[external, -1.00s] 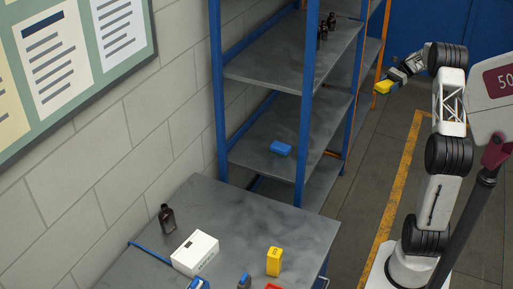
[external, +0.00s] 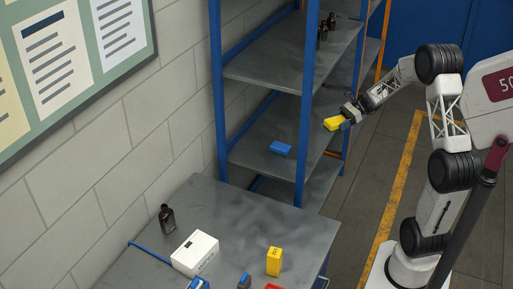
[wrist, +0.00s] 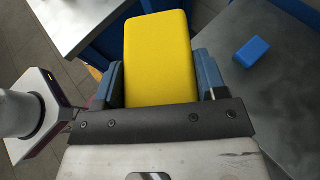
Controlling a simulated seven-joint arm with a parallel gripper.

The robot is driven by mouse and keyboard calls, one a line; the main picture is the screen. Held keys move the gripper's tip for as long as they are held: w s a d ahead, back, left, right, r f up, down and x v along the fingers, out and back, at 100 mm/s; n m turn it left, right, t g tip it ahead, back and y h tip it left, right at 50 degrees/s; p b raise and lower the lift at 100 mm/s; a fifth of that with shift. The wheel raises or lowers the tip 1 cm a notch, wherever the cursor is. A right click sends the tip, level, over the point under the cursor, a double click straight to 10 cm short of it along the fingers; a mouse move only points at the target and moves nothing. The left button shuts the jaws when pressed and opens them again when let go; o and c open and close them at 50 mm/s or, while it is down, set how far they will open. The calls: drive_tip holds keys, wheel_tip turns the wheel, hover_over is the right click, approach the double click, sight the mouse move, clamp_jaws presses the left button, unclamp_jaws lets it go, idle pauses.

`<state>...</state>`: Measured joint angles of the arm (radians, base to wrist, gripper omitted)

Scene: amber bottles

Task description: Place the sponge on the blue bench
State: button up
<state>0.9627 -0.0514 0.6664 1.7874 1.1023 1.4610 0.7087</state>
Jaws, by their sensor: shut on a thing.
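The yellow sponge (external: 332,124) is clamped in my gripper (external: 345,119), held in the air at the right front side of the shelving. In the wrist view the sponge (wrist: 160,60) fills the space between the two blue-grey fingers (wrist: 162,80) and sticks out beyond them. The bench (external: 215,215) has a grey top and blue frame parts. It stands at the lower middle of the external view, lower and to the left of my gripper. Its corner also shows at the wrist view's upper left (wrist: 85,18).
On the bench are an amber bottle (external: 167,219), a white box (external: 195,253), a yellow box (external: 274,261) and blue and red items at the front edge. A blue block (external: 281,148) lies on a shelf (external: 255,155). Blue posts (external: 304,110) stand near my gripper.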

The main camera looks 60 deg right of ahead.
drive_tip(key=s+a+f+n+g+y, duration=0.1)
drive_tip(key=s+a+f+n+g, duration=0.1)
drive_tip(key=a, duration=1.5)
drive_tip(key=s+a+f+n+g+y, duration=0.1)
drive_tip(key=a+f, duration=0.5)
drive_tip(key=a, duration=1.1)
drive_tip(key=s+a+f+n+g, duration=0.3)
drive_tip(key=a+f+n+g, duration=0.1)
drive_tip(key=a, duration=1.3)
drive_tip(key=shift+s+f+n+g+y, duration=0.25)
drive_tip(key=shift+f+n+g+y, duration=0.2)
drive_tip(key=shift+g, duration=0.35)
hover_over(269, 229)
drive_tip(key=s, duration=0.1)
drive_tip(key=shift+f, duration=0.75)
drive_tip(key=shift+w, duration=0.25)
drive_tip(key=shift+w+a+f, duration=0.1)
drive_tip(key=shift+w+f, duration=0.05)
drive_tip(key=shift+f, duration=1.65)
